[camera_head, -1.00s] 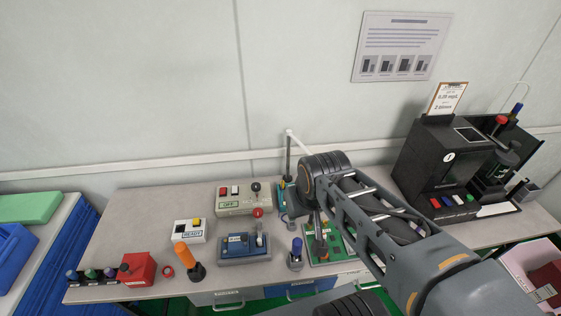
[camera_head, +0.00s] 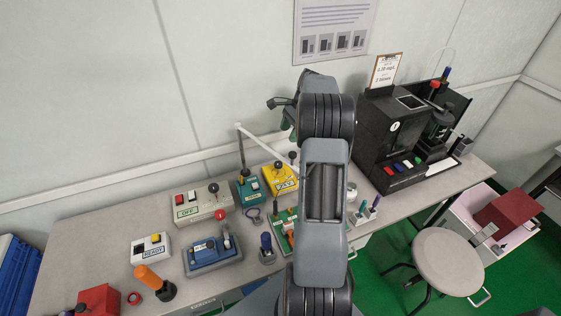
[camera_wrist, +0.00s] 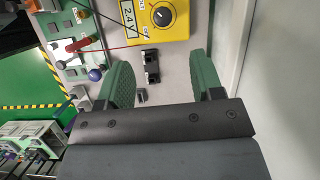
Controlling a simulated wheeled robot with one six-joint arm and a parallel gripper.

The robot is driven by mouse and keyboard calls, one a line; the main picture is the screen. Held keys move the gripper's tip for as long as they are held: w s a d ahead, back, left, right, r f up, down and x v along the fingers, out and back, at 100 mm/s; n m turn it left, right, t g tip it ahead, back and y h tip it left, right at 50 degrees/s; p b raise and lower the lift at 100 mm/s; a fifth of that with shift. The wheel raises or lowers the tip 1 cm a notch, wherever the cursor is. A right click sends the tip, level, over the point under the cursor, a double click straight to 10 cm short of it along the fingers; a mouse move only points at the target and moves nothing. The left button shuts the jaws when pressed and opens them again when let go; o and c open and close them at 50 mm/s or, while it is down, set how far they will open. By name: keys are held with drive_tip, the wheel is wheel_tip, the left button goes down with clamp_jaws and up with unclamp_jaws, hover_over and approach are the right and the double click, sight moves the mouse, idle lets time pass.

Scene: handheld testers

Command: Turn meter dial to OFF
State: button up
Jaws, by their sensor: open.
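The yellow meter (camera_head: 279,180) lies on the bench left of my raised arm in the head view, with a round dark dial near its far end. The wrist view shows part of the meter (camera_wrist: 152,30) at the top edge, with a display reading about 2.4 V and a black dial (camera_wrist: 161,16). The dial's exact setting is too small to read. My gripper (camera_wrist: 159,62) is open, its two green fingers apart and empty, with the meter beyond the fingertips. In the head view my arm hides most of the gripper.
A green board (camera_head: 281,215) with leads lies near the meter. A teal-based stand (camera_head: 249,187) with a white arm rises to its left. A grey box with buttons (camera_head: 198,205) stands further left, and a black machine (camera_head: 395,150) to the right. Small black parts (camera_wrist: 151,68) lie between the fingers' view.

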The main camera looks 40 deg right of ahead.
sight(279, 163)
drive_tip(key=shift+m, duration=0.4)
drive_tip(key=x, duration=0.4)
drive_tip(key=d+x, duration=0.1)
drive_tip(key=x, duration=0.9)
drive_tip(key=shift+d+f+p, duration=0.15)
drive_tip(key=shift+f+p, duration=0.25)
drive_tip(key=c, duration=0.9)
